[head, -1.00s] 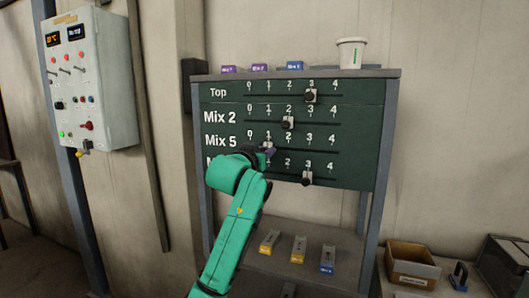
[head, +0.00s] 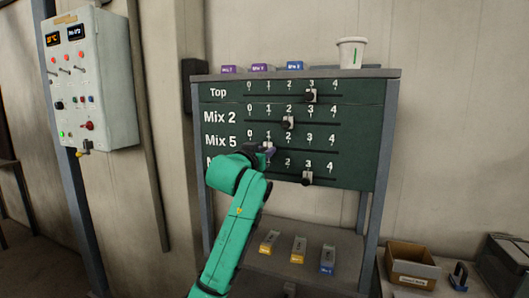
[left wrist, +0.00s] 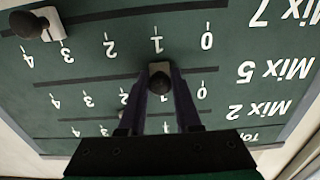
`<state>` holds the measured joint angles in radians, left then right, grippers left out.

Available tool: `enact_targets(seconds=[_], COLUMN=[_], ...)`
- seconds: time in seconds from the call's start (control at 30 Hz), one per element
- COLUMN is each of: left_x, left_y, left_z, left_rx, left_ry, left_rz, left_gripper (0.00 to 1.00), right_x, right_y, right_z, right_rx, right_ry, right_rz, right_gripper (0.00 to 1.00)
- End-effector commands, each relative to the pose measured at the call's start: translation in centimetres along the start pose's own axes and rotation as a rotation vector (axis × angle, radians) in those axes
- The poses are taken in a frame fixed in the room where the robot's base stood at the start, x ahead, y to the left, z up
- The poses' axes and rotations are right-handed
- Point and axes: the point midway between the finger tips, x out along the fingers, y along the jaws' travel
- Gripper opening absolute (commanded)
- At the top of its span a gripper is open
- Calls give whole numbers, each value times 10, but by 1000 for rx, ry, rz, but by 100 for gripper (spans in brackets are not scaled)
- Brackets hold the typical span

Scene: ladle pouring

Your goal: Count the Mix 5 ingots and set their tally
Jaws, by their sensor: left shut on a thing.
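The green tally board (head: 225,122) has rows Top, Mix 2, Mix 5 and a lowest one, which the left wrist view shows as Mix 7. My left gripper (head: 268,151) is shut on the Mix 5 slider (left wrist: 159,69), which stands at about 1. The Top slider (head: 310,96) is at 3, the Mix 2 slider (head: 288,122) at 2, and the Mix 7 slider (head: 307,178) at 3. Three grey ingots lie on the lower shelf: two with yellow ends (head: 269,242) (head: 299,250) and one with a blue end (head: 327,260). Their labels are too small to read. My right gripper is out of view.
Two purple blocks (head: 228,70) (head: 260,68), a blue block (head: 295,66) and a white tub (head: 351,53) stand on the board's top ledge. A cardboard box (head: 411,266) is at lower right. A control cabinet (head: 93,85) hangs at left.

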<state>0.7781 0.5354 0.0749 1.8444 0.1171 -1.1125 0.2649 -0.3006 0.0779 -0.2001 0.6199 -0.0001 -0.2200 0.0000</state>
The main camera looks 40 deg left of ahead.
Motion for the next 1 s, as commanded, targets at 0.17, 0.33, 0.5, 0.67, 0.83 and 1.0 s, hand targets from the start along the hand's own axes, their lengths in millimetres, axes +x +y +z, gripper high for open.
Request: enact_targets(seconds=[0.17,0.33,0.5,0.67,0.83,1.0], left_x=[1,1,0,0,0,0], left_y=[18,50,61,60,60,60], left_z=[0,0,0,0,0,0], left_rx=[0,-1,-1,0,0,0], left_ry=[-3,-3,-2,-1,-1,-1], left_rz=[3,3,0,0,0,0], left_gripper=[0,0,0,0,61,61], right_x=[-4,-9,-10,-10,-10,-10], right_y=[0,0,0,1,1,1], right_z=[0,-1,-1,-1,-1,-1], right_rx=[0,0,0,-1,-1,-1], right_ry=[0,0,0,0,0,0], right_rz=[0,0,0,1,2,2], right_gripper=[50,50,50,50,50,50])
